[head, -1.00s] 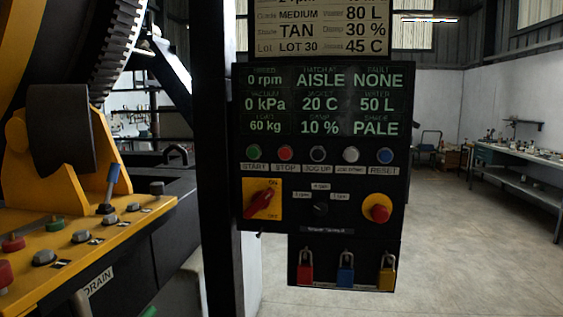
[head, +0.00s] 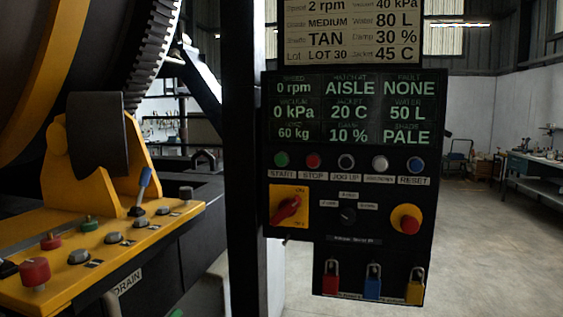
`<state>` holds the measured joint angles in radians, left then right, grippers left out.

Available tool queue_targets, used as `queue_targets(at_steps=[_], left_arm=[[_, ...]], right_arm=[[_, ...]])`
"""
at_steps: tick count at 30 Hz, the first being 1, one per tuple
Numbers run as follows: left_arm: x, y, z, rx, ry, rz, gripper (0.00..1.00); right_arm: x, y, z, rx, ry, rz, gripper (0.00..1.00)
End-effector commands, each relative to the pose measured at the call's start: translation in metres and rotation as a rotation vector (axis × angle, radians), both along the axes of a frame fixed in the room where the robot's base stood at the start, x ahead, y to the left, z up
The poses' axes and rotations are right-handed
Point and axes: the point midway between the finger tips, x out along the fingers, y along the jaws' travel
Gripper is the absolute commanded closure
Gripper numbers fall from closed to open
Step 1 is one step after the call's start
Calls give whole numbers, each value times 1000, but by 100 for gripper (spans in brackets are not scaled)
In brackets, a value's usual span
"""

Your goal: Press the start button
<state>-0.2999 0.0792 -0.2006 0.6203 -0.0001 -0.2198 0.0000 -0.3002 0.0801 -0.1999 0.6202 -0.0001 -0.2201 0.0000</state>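The control panel (head: 340,245) hangs on a dark post in the middle of the head view. Its green start button (head: 281,160) is at the left end of the button row, above a START label. The red stop button (head: 313,161) is just to its right. Above the row, the display (head: 352,110) reads 0 rpm, 0 kPa, 20 C, 50 L, 60 kg, 10 %, hatch at AISLE, fault NONE and shade PALE. Nothing covers the start button. Neither of my grippers shows in the view.
A red rotary switch (head: 288,208) and a red emergency knob (head: 407,219) sit below the buttons. Padlocks (head: 372,282) hang beneath. Left is a yellow machine deck (head: 120,240) with knobs and a lever. Open floor (head: 480,240) and a workbench (head: 540,165) are at right.

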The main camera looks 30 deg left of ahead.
Motion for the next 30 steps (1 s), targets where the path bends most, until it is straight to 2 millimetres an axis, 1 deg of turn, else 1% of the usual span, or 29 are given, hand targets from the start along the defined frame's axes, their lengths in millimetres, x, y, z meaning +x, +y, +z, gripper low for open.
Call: queue_targets(at_steps=[1, 4, 5, 30], left_arm=[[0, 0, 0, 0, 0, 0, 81], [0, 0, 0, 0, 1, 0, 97], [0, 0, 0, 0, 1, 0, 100], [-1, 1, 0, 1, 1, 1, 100]], right_arm=[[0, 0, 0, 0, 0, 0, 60], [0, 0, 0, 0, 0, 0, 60], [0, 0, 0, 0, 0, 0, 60], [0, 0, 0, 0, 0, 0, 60]])
